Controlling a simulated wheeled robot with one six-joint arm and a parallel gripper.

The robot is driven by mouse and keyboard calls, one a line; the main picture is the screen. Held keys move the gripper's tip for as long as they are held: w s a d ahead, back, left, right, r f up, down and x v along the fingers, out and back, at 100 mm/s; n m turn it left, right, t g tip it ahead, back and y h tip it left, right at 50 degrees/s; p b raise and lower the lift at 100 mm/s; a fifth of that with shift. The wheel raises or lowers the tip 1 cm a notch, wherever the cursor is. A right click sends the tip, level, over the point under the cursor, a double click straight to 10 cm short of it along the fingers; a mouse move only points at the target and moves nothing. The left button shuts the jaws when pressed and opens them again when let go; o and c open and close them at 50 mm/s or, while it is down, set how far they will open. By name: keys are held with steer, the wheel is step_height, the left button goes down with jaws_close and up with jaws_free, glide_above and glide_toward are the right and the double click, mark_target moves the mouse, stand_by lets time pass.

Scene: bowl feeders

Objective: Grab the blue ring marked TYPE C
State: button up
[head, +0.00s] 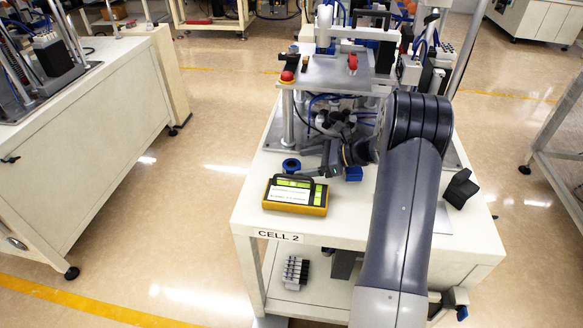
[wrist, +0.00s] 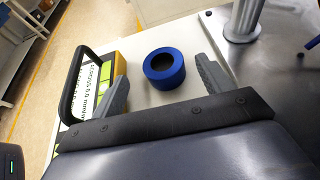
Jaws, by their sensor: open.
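A blue ring (head: 291,166) with a dark round hole lies on the white top of the Cell 2 table, behind the yellow device. In the wrist view the ring (wrist: 165,72) sits between and slightly beyond my two grey fingers, apart from both. No TYPE C marking can be read on it. My gripper (head: 309,172) is low over the table, just right of the ring in the head view. In the wrist view my gripper (wrist: 158,62) is open and empty.
A yellow device (head: 295,208) with a black handle stands close in front of the ring; in the wrist view it is beside the left finger. A metal plate with a post (wrist: 245,20) is at right. A black block (head: 460,188) stands on the table's right side.

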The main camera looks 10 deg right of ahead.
mark_target(292, 164)
steer(key=x, duration=0.3)
steer(key=shift+w+a, duration=0.1)
steer(key=shift+w, duration=0.1)
steer(key=c, duration=1.1)
